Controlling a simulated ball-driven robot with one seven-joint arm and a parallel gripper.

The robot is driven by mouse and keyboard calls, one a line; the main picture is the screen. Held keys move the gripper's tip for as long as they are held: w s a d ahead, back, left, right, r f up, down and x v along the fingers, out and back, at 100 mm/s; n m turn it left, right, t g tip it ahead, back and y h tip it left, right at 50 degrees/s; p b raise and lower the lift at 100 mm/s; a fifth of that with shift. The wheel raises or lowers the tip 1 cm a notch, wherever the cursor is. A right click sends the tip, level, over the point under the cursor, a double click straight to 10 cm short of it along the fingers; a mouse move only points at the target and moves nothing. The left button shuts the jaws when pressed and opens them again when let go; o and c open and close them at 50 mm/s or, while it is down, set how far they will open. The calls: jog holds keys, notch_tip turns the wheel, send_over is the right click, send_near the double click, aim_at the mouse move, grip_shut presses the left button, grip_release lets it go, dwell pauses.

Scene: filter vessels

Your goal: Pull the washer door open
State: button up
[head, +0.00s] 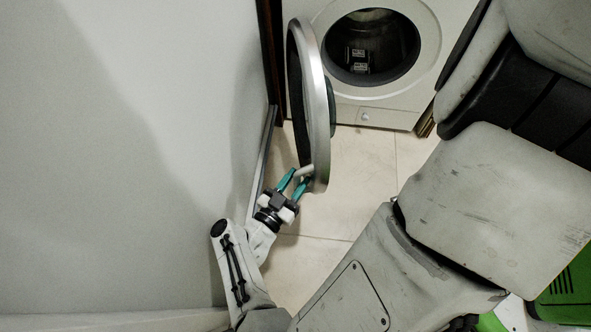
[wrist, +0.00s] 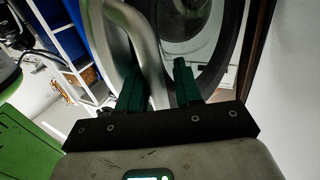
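The washer door (head: 319,95) is a round, silver-rimmed door. In the head view it stands swung well out from the washer (head: 345,112), seen nearly edge-on, and the dark drum opening (head: 385,62) is uncovered. Its pale bar handle (head: 308,171) is at the door's near lower edge. My gripper (head: 296,178) is at this handle, with its teal fingers spread apart. In the wrist view the handle (wrist: 154,75) runs down between the fingers of my gripper (wrist: 158,85), close to the left one. A dark gap shows beside the right finger. Contact is unclear.
A plain wall (head: 130,130) is close on the left, with a dark post (head: 270,55) beside the washer. The tiled floor (head: 360,175) in front of the washer is clear. White shelves (wrist: 75,70) with blue items show at left in the wrist view.

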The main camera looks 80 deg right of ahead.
aim_at(295, 179)
jog(key=shift+a+f, duration=0.1)
jog(key=shift+a, duration=0.15)
jog(key=shift+r, duration=0.2)
notch_tip(295, 179, up, 4)
jog(key=shift+s+d+f+p, duration=0.1)
jog(key=shift+s+p, duration=0.05)
jog(key=shift+p, duration=1.1)
jog(key=s+r+p, duration=0.1)
jog(key=r, duration=0.1)
jog(key=s+r+p, duration=0.1)
jog(key=s+r, duration=0.1)
jog(key=s+a+r+p, duration=0.1)
jog(key=r, duration=0.1)
jog(key=shift+s+a, duration=0.1)
jog(key=shift+s, duration=0.25)
jog(key=s+a+r+p, duration=0.2)
jog(key=s+r, duration=0.1)
jog(key=s, duration=0.5)
jog(key=shift+s+a, duration=0.15)
jog(key=shift+s, duration=0.1)
